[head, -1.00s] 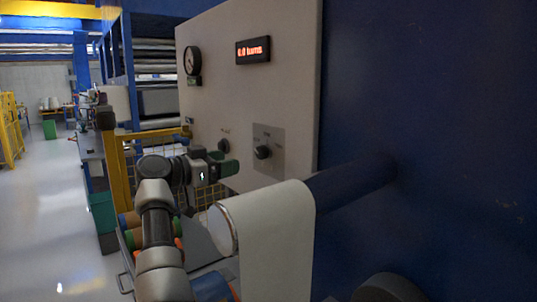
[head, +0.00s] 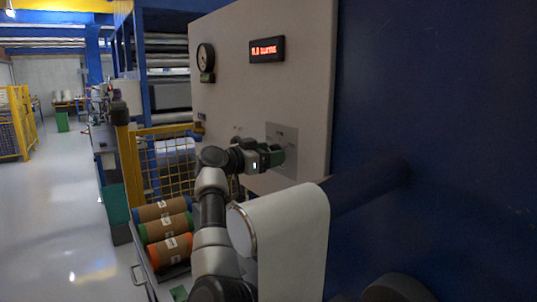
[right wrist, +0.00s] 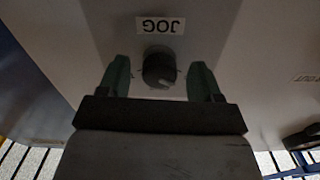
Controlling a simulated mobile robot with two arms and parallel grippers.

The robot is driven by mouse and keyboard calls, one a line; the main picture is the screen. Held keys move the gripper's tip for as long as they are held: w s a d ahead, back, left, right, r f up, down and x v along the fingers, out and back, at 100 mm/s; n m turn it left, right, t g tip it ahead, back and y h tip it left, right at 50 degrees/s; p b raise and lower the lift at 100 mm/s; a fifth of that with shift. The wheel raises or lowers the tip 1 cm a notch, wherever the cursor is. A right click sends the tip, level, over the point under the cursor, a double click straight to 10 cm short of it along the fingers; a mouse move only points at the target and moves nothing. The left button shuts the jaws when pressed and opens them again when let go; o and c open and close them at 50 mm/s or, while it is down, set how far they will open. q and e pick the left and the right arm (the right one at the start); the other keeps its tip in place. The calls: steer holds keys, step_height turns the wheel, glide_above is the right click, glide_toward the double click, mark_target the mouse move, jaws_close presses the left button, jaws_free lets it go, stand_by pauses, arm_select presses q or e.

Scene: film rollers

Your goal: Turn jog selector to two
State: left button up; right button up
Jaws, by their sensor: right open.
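The jog selector (right wrist: 158,70) is a dark round knob with a pale mark on it, below a white JOG label (right wrist: 160,25) in the right wrist view. It sits on a grey plate (head: 284,132) on the light control panel (head: 225,108). My right gripper (head: 277,157) is open in front of this plate. In the right wrist view its green fingers (right wrist: 158,80) stand on either side of the knob, with a gap on both sides. In the head view the knob is hidden behind the gripper. My left gripper is not in view.
A lit red display (head: 267,49) and a round gauge (head: 205,57) are on the panel. A yellow mesh fence (head: 160,165) and several brown rolls (head: 165,228) are left of my arm.

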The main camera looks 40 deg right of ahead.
steer(key=c, duration=0.9)
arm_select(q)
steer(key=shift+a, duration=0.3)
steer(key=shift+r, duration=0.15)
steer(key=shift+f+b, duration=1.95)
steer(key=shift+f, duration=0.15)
arm_select(e)
steer(key=shift+w+r+m, duration=0.1)
steer(key=shift+m, duration=5.85)
steer(key=shift+w+r+m, duration=0.1)
steer(key=shift+m, duration=5.85)
steer(key=o, duration=0.9)
